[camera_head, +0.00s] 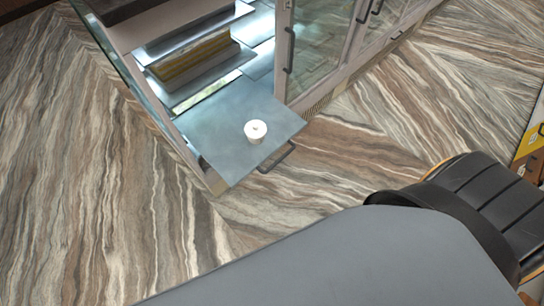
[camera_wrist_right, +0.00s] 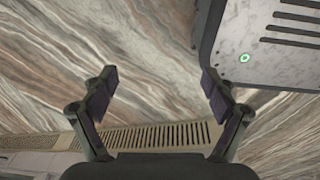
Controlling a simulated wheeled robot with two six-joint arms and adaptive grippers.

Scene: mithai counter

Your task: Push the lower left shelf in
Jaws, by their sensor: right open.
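The lower left shelf (camera_head: 215,124) is a blue-grey panel pulled out of the glass cabinet at the top of the head view. It has a dark bar handle (camera_head: 277,157) on its front edge. A small white round container (camera_head: 255,131) stands on it. My right gripper (camera_wrist_right: 158,82) shows in the right wrist view, open, with nothing between its fingers and the marbled floor behind them. The shelf is not recognisable in the wrist view. My left gripper is not in view.
A glass door (camera_head: 318,45) with a dark handle stands right of the shelf opening. A yellow-striped stack (camera_head: 192,58) lies on a shelf above. In the wrist view a slotted grey panel (camera_wrist_right: 262,45) is at upper right and a vent grille (camera_wrist_right: 150,136) runs below. Marbled floor (camera_head: 90,210) is clear.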

